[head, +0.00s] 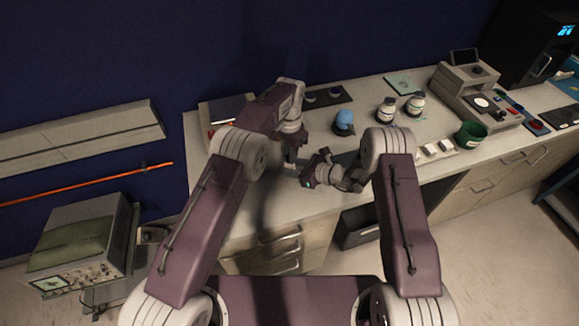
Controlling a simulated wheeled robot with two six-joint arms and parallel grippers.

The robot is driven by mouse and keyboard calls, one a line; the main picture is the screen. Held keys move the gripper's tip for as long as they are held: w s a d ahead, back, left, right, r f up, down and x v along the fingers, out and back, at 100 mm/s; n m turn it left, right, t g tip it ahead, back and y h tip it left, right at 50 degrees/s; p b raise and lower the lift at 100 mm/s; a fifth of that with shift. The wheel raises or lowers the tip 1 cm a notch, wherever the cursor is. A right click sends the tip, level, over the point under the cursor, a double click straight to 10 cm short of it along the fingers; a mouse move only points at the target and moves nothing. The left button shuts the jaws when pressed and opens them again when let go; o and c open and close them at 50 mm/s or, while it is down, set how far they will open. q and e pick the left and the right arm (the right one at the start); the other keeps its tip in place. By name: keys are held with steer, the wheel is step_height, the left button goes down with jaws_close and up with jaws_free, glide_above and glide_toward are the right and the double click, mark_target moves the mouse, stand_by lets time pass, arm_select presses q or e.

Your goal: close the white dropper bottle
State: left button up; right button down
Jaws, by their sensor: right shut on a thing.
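A small white piece (290,165), which looks like part of the white dropper bottle, shows between my two grippers above the front of the bench. Its cap and most of its shape are hidden or too small to make out. My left gripper (291,157) points down just above the white piece; its fingers are too dark and small to tell whether they are open. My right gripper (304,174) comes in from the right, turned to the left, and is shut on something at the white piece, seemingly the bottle.
Behind the grippers stand a blue-topped item (344,120) and two white jars with dark bands, one left (386,111) and one right (415,104). A dark mat (338,94) lies at the back. A green cup (469,134) and a grey instrument (466,82) are farther right.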

arm_select(q)
steer(key=o, duration=0.3)
step_height(320, 180, up, 8)
steer(key=shift+f, duration=0.2)
arm_select(e)
steer(key=c, duration=0.9)
jaws_free()
